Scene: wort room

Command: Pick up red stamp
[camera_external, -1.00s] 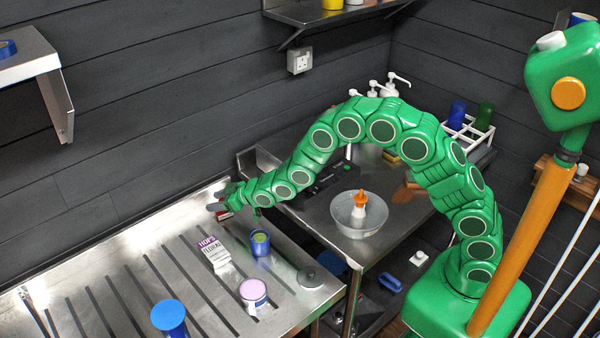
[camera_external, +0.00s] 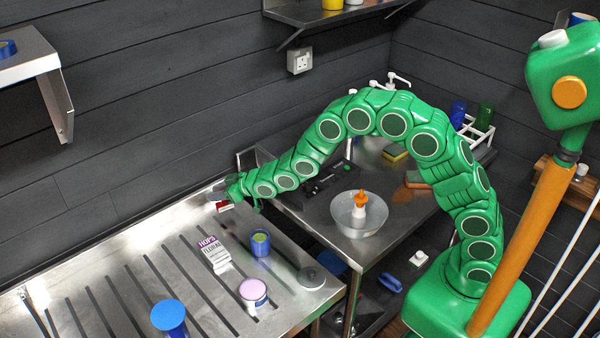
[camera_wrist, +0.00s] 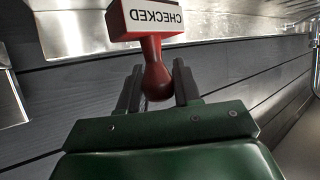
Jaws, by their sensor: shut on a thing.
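The red stamp (camera_wrist: 155,70) is in the wrist view, with a red handle and a block marked "CHECKED", which reads upside down there. My gripper (camera_wrist: 158,84) is shut on its handle, with one dark finger on each side. In the external view my gripper (camera_external: 222,198) is at the back of the slatted metal table, near the wall. A small red and white part of the stamp (camera_external: 224,206) shows under the fingers. I cannot tell from this view how far the stamp is above the table.
On the slatted table (camera_external: 130,250) are a hops packet (camera_external: 213,252), a blue cup (camera_external: 260,243), a pink-topped tin (camera_external: 253,291), a blue-topped container (camera_external: 169,316) and a grey disc (camera_external: 311,278). A metal bowl (camera_external: 345,222) holding an orange-topped bottle (camera_external: 360,204) stands on the right bench.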

